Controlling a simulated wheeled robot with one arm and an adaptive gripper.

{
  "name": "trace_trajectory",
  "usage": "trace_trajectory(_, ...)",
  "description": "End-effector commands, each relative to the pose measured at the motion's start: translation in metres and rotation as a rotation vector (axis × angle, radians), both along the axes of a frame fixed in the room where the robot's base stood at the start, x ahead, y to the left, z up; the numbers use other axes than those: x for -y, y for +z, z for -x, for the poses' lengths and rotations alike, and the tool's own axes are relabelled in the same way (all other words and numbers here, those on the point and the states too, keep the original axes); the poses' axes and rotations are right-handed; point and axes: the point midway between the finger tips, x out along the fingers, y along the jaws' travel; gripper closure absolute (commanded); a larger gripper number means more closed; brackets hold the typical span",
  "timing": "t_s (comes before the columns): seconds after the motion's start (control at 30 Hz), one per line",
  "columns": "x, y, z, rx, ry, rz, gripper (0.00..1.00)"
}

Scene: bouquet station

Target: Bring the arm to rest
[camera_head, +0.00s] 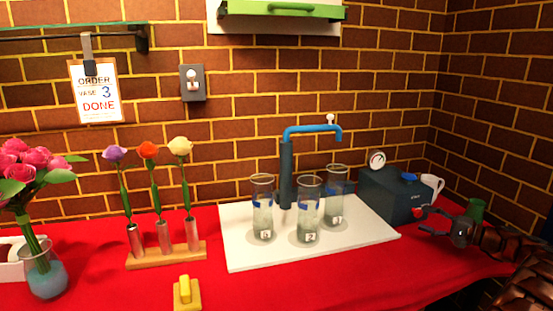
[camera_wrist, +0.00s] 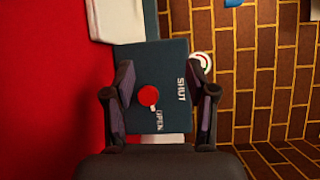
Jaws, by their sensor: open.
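My gripper (camera_head: 436,226) is at the right of the head view, beside the dark blue pump box (camera_head: 392,194). In the wrist view my gripper (camera_wrist: 167,88) is open with nothing between its fingers. The box (camera_wrist: 152,60) lies beyond them, with a red knob (camera_wrist: 148,95) and the words SHUT and OPEN. The knob shows between the fingers in the picture; I cannot tell whether any finger touches it.
Several glass vases, including vase 2 (camera_head: 308,215), stand on a white board (camera_head: 245,255) by a blue tap (camera_head: 287,165). A wooden flower rack (camera_head: 165,256), a rose vase (camera_head: 46,280) and a yellow block (camera_head: 185,290) are left. An order card (camera_head: 95,95) reads VASE 3 DONE.

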Motion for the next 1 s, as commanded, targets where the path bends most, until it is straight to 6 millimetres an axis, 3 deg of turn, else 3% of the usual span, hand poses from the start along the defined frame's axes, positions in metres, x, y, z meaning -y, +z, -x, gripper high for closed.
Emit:
trace_trajectory(0.03, -0.021, 0.008, -0.002, -0.016, 0.031, -0.002, 0.44)
trace_trajectory(0.23, -0.101, 0.028, -0.002, -0.094, 0.148, 0.015, 0.44)
trace_trajectory(0.47, -0.192, 0.043, 0.021, -0.189, 0.291, 0.072, 0.44)
trace_trajectory(0.7, -0.277, 0.050, 0.065, -0.288, 0.431, 0.174, 0.44)
trace_trajectory(1.0, -0.359, 0.048, 0.147, -0.401, 0.595, 0.348, 0.44)
